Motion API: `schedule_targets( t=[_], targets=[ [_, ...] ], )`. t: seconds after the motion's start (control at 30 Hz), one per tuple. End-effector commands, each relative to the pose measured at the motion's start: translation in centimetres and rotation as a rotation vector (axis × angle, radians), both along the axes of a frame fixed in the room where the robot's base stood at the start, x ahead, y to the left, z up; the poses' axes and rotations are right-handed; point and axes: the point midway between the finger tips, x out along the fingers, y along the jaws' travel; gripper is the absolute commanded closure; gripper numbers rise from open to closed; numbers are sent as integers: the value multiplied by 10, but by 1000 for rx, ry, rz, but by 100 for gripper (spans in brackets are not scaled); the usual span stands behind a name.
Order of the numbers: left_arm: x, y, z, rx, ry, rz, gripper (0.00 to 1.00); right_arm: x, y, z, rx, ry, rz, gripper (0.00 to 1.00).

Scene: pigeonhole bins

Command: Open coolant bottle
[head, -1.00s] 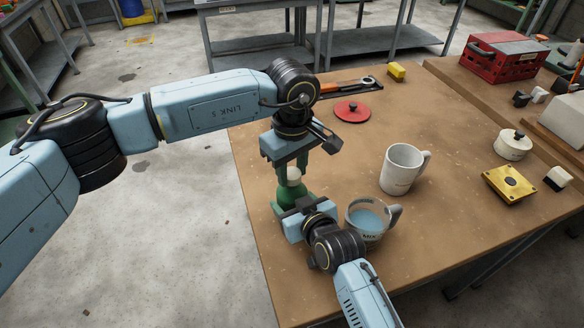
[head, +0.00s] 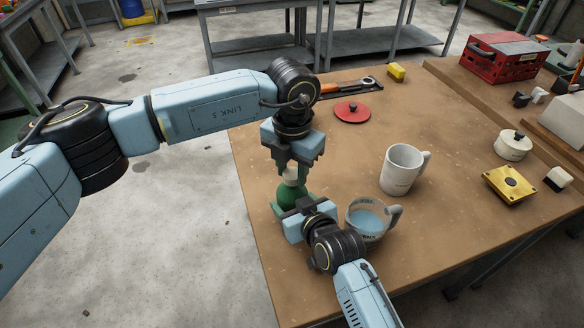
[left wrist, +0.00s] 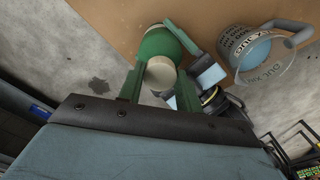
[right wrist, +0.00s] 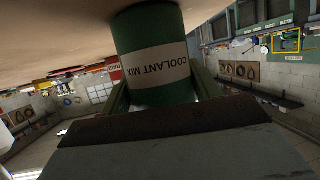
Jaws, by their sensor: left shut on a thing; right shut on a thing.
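The coolant bottle (head: 289,197) is green with a pale cap (head: 292,174) and stands upright near the table's left edge. Its "COOLANT MIX" label shows upside down in the right wrist view (right wrist: 158,66). My right gripper (head: 290,206) is shut around the bottle's body, with a finger on each side of it in the right wrist view. My left gripper (head: 294,170) points down from above and is shut on the cap. In the left wrist view its green fingers lie on either side of the cap (left wrist: 160,74).
A clear jug (head: 352,227) with blue liquid stands close to the right of my right gripper. A white mug (head: 398,172) stands beyond it. The table's middle is clear.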

Motion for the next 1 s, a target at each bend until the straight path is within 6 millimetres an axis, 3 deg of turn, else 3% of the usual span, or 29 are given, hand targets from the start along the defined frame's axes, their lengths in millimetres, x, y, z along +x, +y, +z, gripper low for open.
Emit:
schedule_targets(
  t=[0.7, 0.9, 1.0],
  targets=[
    [-1, -1, 0, 1, 2, 1352, 93, 0, -1, 0, -1, 1, -1, 100],
    [0, -1, 1, 0, 2, 1642, 93, 0, -1, 0, -1, 1, -1, 100],
    [0, -1, 1, -1, 1, 1698, 93, 0, 0, 0, -1, 1, -1, 100]
  ],
)
